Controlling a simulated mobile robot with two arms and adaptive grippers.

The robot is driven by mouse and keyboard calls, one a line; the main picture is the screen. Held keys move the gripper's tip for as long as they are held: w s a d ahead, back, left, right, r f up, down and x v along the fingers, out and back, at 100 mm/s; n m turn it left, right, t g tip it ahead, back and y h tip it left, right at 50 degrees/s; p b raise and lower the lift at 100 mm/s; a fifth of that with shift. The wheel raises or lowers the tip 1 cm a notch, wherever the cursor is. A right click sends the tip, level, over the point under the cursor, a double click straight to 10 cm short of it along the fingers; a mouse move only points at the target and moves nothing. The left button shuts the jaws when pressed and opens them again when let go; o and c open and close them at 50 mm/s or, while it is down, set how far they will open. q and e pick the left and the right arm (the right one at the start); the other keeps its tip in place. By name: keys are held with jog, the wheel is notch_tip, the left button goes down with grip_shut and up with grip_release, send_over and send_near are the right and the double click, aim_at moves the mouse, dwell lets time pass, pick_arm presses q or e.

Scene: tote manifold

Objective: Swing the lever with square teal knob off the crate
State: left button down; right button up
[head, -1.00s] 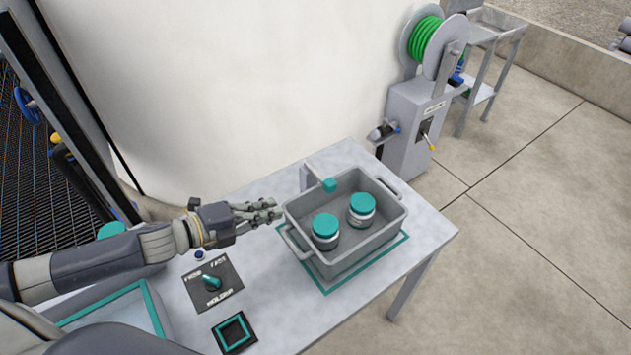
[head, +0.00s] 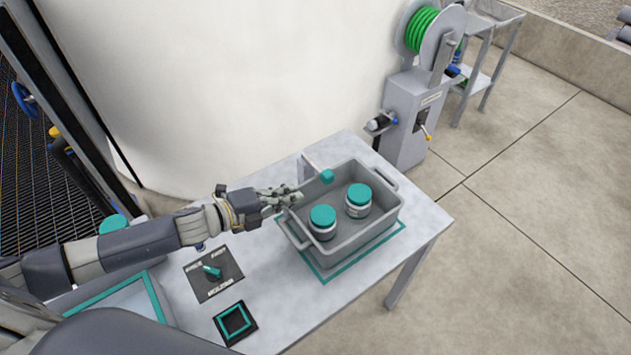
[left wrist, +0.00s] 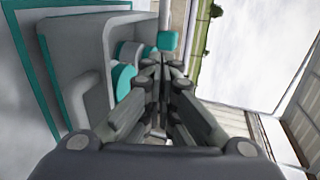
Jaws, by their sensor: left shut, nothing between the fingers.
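The lever's square teal knob (head: 327,176) hangs over the far left rim of the grey crate (head: 362,238). Its pale arm (head: 309,165) stands at the table's back edge. The knob also shows in the left wrist view (left wrist: 168,41), just beyond the fingertips. My left gripper (head: 297,196) is shut and empty at the crate's left rim, short of the knob. In the left wrist view the fingertips (left wrist: 163,62) are together beside the crate wall. My right gripper is not in view.
Two teal-lidded jars (head: 322,222) (head: 358,200) stand in the crate. A dial (head: 213,272) and a black square pad (head: 235,323) lie in front on the table (head: 290,320). A large white tank (head: 250,90) rises behind. A hose reel stand (head: 410,110) is at the right.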

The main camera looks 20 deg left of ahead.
aim_at(326, 181)
pick_arm(q)
jog(key=x, duration=0.2)
jog(key=p+x, duration=0.1)
jog(key=x, duration=0.1)
jog(key=r+p+x, duration=0.1)
jog(key=x, duration=0.1)
jog(key=shift+w+d+f, duration=0.1)
jog(key=shift+w+d, duration=0.1)
jog(key=shift+w, duration=0.05)
jog(key=shift+w+d+f, duration=0.1)
jog(key=shift+w+d, duration=0.25)
jog(key=shift+w, duration=0.1)
jog(key=shift+w+d, duration=0.1)
jog(key=shift+f, duration=0.1)
